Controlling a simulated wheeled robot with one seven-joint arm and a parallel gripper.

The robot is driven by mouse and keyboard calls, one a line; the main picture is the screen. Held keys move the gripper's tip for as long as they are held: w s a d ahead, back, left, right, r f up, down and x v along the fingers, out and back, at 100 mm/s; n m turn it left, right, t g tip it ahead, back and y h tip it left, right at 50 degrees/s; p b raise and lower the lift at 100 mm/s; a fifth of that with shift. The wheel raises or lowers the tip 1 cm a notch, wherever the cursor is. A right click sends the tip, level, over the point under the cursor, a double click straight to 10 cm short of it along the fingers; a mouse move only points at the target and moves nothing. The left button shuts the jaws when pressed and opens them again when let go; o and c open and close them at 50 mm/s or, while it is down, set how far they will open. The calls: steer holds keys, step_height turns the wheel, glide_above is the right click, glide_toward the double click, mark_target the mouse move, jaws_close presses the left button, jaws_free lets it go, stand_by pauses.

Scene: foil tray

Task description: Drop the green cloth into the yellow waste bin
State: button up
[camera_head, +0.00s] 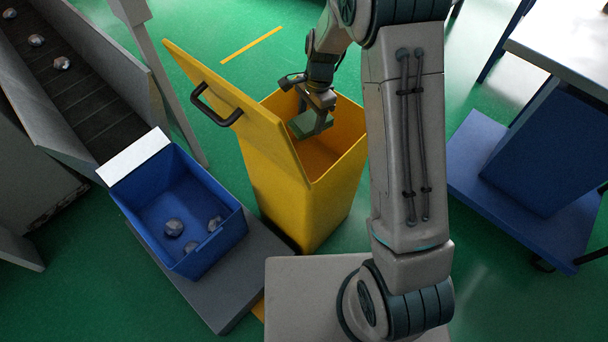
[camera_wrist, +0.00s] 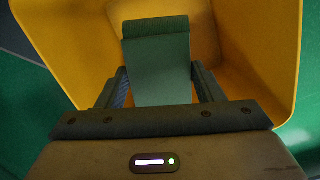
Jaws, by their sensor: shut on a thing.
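The yellow waste bin (camera_head: 300,200) stands at the centre of the head view with its lid (camera_head: 225,105) swung open to the left. My gripper (camera_head: 318,122) is at the bin's open mouth. It is shut on the green cloth (camera_head: 306,125), which sits between the fingers over the bin's inside. In the wrist view, the cloth (camera_wrist: 160,60) extends from between my gripper's fingers (camera_wrist: 162,88), with the bin's yellow wall (camera_wrist: 265,50) around it. The bin's floor is partly hidden by the cloth.
A blue crate (camera_head: 225,240) with several grey crumpled lumps stands left of the bin on a grey platform (camera_head: 240,290). A conveyor (camera_head: 75,90) with more lumps is at the upper left. A blue cart (camera_head: 545,160) is at the right. Green floor shows between them.

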steer(key=o, duration=1.1)
steer(key=shift+c, duration=0.2)
steer(key=shift+r, duration=0.15)
step_height(320, 180, up, 14)
steer(key=w+d+p, duration=0.1)
steer(key=p, duration=0.1)
steer(key=shift+d+f+p, duration=0.25)
steer(key=shift+d+p, duration=0.15)
steer(key=s+d+r+n+t+p, duration=0.1)
steer(key=s+d+r+n+p, duration=0.2)
steer(key=s+r, duration=0.4)
steer(key=s+d+r+n+t+h+p, duration=0.1)
steer(key=s+d+r+n+p, duration=0.2)
steer(key=s+r+n+p, duration=0.2)
steer(key=s+d+r+n+t+p, duration=0.1)
steer(key=s+d+r+n+p, duration=0.2)
steer(key=s+r+p, duration=0.4)
steer(key=s+r, duration=0.3)
steer(key=s, duration=0.2)
steer(key=shift+s+r+n+t+h, duration=0.3)
steer(key=shift+r+n+t, duration=0.05)
steer(key=shift+n+t, duration=0.05)
